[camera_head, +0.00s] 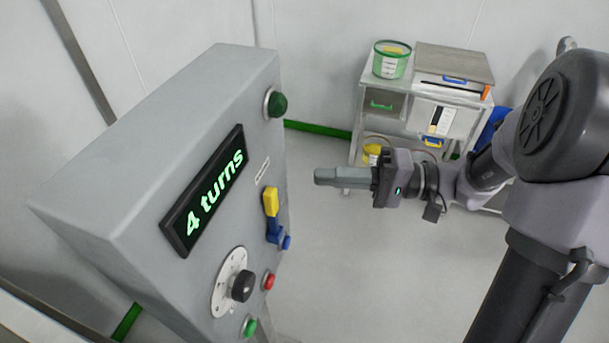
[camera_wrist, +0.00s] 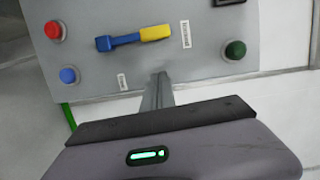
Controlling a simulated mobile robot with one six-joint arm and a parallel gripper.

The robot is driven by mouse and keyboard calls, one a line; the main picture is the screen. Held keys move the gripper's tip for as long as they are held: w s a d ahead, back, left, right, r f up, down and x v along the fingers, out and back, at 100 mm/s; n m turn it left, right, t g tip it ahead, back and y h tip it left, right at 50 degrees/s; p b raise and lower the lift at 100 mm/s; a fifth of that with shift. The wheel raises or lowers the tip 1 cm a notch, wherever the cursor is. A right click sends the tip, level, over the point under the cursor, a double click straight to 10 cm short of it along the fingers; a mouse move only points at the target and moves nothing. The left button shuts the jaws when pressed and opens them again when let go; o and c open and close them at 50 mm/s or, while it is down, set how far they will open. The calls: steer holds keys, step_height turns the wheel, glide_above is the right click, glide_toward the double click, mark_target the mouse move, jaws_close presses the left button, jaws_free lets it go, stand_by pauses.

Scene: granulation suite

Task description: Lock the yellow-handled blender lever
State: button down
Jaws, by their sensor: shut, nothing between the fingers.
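The lever on the grey control box has a yellow handle (camera_head: 271,202) at its upper end and a blue arm and pivot (camera_head: 274,233) below. In the head view it stands about upright. In the wrist view the yellow handle (camera_wrist: 156,33) points right, towards the dark green lamp, with the blue pivot (camera_wrist: 104,43) at the left. My gripper (camera_head: 320,176) is to the right of the panel face, apart from the lever. Its fingers (camera_wrist: 161,77) are shut and empty, and appear below the lever in the wrist view.
The box (camera_head: 170,130) carries a "4 turns" display (camera_head: 207,190), a black dial (camera_head: 241,287), a red button (camera_head: 268,281), a blue button (camera_head: 286,242), a green button (camera_head: 249,327) and a dark green lamp (camera_head: 276,104). A cart (camera_head: 399,110) with a bucket (camera_head: 391,62) stands behind. Open floor lies between.

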steer(key=d, duration=0.3)
steer(key=d+p, duration=0.1)
steer(key=shift+s+d, duration=0.25)
steer(key=shift+d, duration=0.15)
